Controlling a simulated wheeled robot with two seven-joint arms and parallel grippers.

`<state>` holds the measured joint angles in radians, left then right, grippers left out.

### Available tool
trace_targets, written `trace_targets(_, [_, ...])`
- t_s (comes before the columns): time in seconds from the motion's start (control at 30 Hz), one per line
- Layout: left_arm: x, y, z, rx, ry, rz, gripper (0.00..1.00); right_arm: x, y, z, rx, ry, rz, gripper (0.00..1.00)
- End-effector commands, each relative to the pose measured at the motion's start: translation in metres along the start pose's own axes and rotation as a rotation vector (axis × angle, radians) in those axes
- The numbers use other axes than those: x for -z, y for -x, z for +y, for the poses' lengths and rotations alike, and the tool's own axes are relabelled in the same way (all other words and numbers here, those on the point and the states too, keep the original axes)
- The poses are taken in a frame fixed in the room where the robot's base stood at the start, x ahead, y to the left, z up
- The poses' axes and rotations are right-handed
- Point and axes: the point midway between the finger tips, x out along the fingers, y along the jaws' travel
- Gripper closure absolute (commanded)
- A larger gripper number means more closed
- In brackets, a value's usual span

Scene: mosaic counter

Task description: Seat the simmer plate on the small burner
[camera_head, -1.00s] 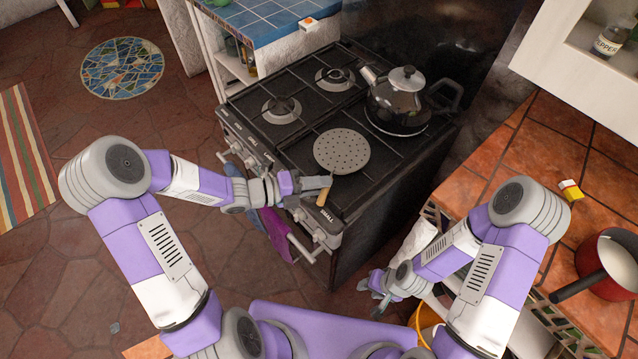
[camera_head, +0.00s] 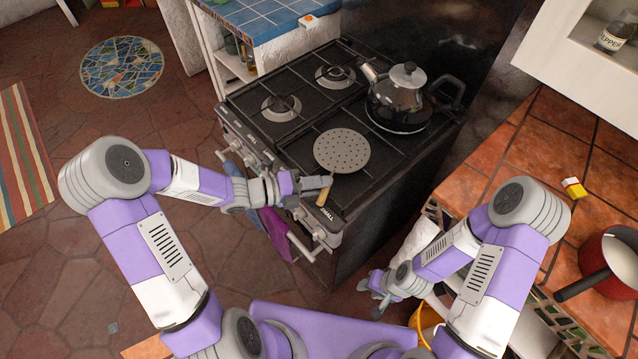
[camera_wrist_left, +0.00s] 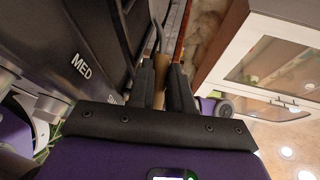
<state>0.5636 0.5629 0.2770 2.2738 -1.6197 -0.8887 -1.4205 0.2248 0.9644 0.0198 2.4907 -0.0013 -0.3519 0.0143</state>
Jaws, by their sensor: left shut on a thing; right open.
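The simmer plate (camera_head: 341,150) is a grey perforated disc with a short wooden handle (camera_head: 325,196), over the near right part of the stove top. Its disc covers whatever burner lies beneath, and I cannot tell whether it rests flat. My left gripper (camera_head: 318,183) is shut on the handle at the stove's front edge. In the left wrist view the wooden handle (camera_wrist_left: 161,70) stands between the two dark fingers. My right gripper (camera_head: 374,287) is open and empty, low in front of the stove, well away from the plate.
A dark kettle (camera_head: 400,98) stands on the back right of the stove (camera_head: 315,108). Two bare burners (camera_head: 281,107) and (camera_head: 335,77) show on the left. A red pot (camera_head: 607,262) sits on the tiled counter at right. A purple cloth (camera_head: 275,232) hangs at the oven front.

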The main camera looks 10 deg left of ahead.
Motion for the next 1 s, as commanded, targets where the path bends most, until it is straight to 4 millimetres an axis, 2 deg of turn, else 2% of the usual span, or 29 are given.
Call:
trace_targets(0.07, [0.000, -0.001, 0.001, 0.002, -0.002, 0.000, 1.00, 0.000, -0.002, 0.001, 0.000, 0.000, 0.000, 0.57])
trace_targets(0.1, [0.000, -0.001, 0.001, 0.002, -0.002, 0.000, 0.79, 0.000, -0.002, 0.001, 0.000, 0.000, 0.000, 0.57])
trace_targets(0.3, [0.000, 0.000, 0.001, -0.001, -0.001, 0.000, 0.51, 0.000, -0.001, 0.001, 0.000, 0.000, 0.000, 0.57])
trace_targets(0.77, [0.001, 0.003, 0.005, -0.010, 0.006, -0.001, 0.51, 0.000, -0.001, 0.000, 0.000, 0.000, 0.000, 0.57])
trace_targets(0.87, [0.000, 0.014, 0.005, -0.010, 0.007, -0.005, 0.51, 0.000, 0.002, -0.001, 0.000, 0.000, 0.000, 0.57])
trace_targets(1.0, [-0.001, 0.038, 0.003, -0.008, 0.004, -0.007, 0.51, 0.000, 0.007, -0.003, 0.000, 0.000, 0.000, 0.57])
